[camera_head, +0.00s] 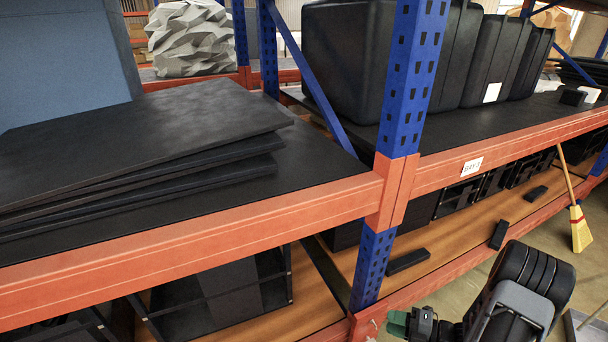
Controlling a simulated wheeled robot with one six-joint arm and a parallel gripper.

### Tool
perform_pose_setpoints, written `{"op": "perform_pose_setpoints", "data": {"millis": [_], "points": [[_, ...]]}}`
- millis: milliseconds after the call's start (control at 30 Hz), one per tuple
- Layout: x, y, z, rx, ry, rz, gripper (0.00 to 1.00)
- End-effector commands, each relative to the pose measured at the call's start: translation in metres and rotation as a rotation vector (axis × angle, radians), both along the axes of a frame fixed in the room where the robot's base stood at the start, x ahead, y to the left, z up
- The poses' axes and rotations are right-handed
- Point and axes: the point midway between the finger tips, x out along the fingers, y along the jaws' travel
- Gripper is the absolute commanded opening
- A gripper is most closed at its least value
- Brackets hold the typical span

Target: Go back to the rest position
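What looks like the end of my arm is low in the head view, right of centre, in front of the lower shelf. A small black part with a dark green tip, probably my gripper (410,323), points left and is cut by the bottom edge. The bulky black and grey part to its right looks like my own arm.
An orange shelf beam (250,232) and a blue post (408,80) stand close in front. Dark panels (130,135) lie stacked on the left shelf; large black bins (350,55) stand on the right one. A yellow broom (579,228) leans at right, above open floor.

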Motion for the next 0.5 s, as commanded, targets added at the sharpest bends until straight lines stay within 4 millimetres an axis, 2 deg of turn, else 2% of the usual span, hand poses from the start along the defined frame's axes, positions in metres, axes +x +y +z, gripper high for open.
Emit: {"op": "perform_pose_setpoints", "data": {"millis": [33, 100, 300, 500], "points": [[0.002, 0.012, 0.049, -0.122, -0.127, 0.136, 0.32], [-0.002, 0.028, 0.09, -0.274, -0.311, 0.328, 0.32], [-0.023, 0.063, 0.197, -0.628, -0.884, 0.912, 0.32], [-0.047, 0.082, 0.295, -0.844, -1.491, 1.543, 0.32]]}}
